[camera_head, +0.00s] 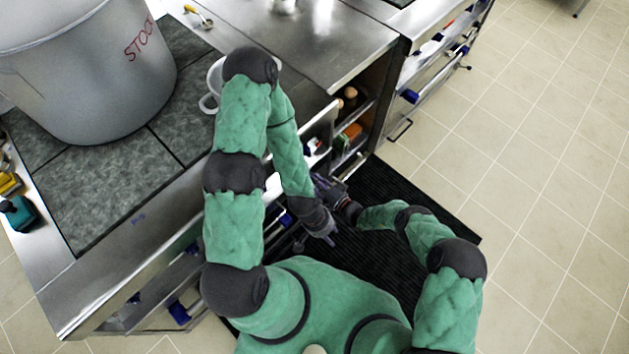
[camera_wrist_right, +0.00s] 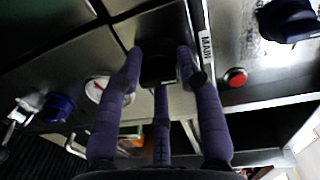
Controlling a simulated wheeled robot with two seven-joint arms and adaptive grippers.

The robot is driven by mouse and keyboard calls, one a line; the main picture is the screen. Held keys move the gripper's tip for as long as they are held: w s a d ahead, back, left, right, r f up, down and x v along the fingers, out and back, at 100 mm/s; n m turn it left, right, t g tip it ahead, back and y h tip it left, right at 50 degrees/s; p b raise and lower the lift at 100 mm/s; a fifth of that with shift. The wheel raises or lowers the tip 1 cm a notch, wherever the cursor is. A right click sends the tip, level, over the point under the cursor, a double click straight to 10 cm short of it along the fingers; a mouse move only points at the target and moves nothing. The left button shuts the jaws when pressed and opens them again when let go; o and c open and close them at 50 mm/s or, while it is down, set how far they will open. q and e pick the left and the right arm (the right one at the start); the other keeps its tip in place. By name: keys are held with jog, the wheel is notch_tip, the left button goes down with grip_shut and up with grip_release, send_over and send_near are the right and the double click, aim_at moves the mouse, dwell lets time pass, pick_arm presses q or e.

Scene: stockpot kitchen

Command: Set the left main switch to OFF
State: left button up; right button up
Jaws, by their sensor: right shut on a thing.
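In the right wrist view, a black main switch knob (camera_wrist_right: 157,68) sits on the steel front panel, with a white label reading MAIN (camera_wrist_right: 206,46) beside it. My right gripper (camera_wrist_right: 160,82) is shut on the knob, with purple fingers around it. The knob's position mark is hidden, so I cannot tell its setting. In the head view, my right gripper (camera_head: 328,187) is at the stove front, partly covered. My left gripper (camera_head: 326,232) hangs below it, over the dark mat, with its fingers too small to judge.
A red button (camera_wrist_right: 235,77), a gauge (camera_wrist_right: 96,88) and a blue knob (camera_wrist_right: 57,107) are on the panel near the fingers. A large stockpot (camera_head: 85,75) stands on the stove. A black mat (camera_head: 400,265) covers the floor; the tiled floor at right is clear.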

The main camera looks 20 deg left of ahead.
jog(key=shift+w+d+r, duration=0.15)
jog(key=shift+w+r, duration=0.15)
jog(key=shift+w, duration=0.35)
jog(key=o, duration=1.1)
jog(key=shift+s+f, duration=0.2)
jog(key=shift+s, duration=0.15)
jog(key=v, duration=1.2)
